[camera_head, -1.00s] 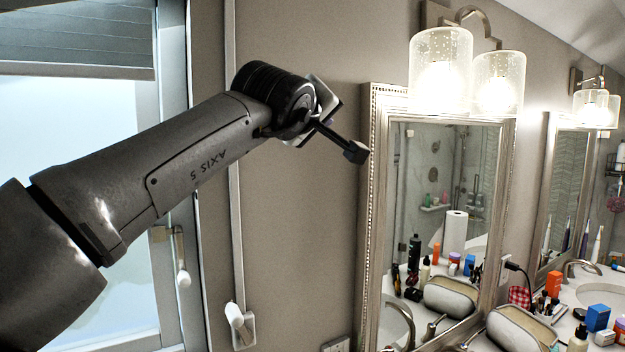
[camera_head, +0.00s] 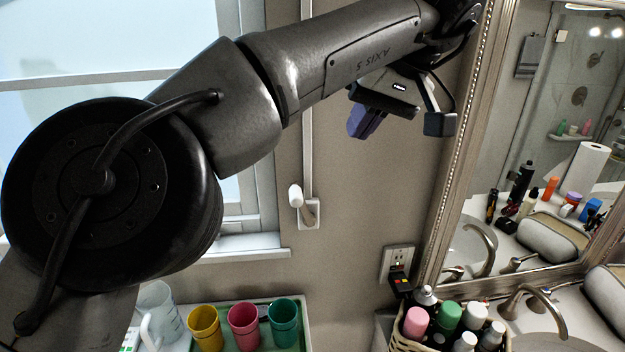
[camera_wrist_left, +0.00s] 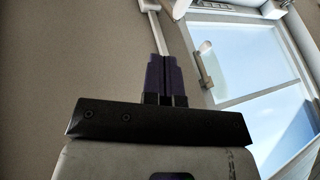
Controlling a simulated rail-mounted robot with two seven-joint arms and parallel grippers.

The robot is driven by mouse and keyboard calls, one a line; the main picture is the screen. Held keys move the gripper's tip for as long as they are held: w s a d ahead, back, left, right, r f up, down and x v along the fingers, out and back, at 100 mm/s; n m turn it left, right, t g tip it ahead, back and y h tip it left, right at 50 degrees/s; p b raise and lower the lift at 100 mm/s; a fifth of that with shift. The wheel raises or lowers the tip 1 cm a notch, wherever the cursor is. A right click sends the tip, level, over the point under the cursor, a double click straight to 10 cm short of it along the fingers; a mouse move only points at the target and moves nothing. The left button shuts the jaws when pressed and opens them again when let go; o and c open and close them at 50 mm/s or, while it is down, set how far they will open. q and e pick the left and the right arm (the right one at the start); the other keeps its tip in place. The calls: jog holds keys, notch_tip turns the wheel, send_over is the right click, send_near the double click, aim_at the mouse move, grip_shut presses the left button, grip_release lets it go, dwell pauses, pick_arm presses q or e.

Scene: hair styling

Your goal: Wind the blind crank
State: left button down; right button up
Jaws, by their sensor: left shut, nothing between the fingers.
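The blind crank is a white handle (camera_head: 296,196) on a small wall bracket (camera_head: 310,213), at the foot of a thin white vertical rail (camera_head: 307,120) beside the window. My left gripper (camera_head: 360,128) has purple fingers and is up and to the right of the handle in the head view, apart from it. Its fingers are shut with nothing between them. In the left wrist view the shut fingers (camera_wrist_left: 163,72) cover part of the white rail (camera_wrist_left: 156,35), and the white crank end (camera_wrist_left: 148,6) shows at the top edge. My right gripper is not in view.
A framed mirror (camera_head: 457,165) stands right of my gripper. Below are a wall outlet (camera_head: 398,262) with a plug, a basket (camera_head: 400,335) of bottles, a faucet (camera_head: 535,298), and a green tray (camera_head: 303,318) with coloured cups. The wall around the crank is clear.

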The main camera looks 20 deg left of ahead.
pick_arm(q)
jog(key=x, duration=0.4)
jog(key=s+a+b+x, duration=0.1)
jog(key=x, duration=0.3)
jog(key=s+b+x, duration=0.1)
jog(key=x, duration=0.3)
jog(key=shift+w+a+r, duration=0.1)
jog(key=shift+a, duration=0.4)
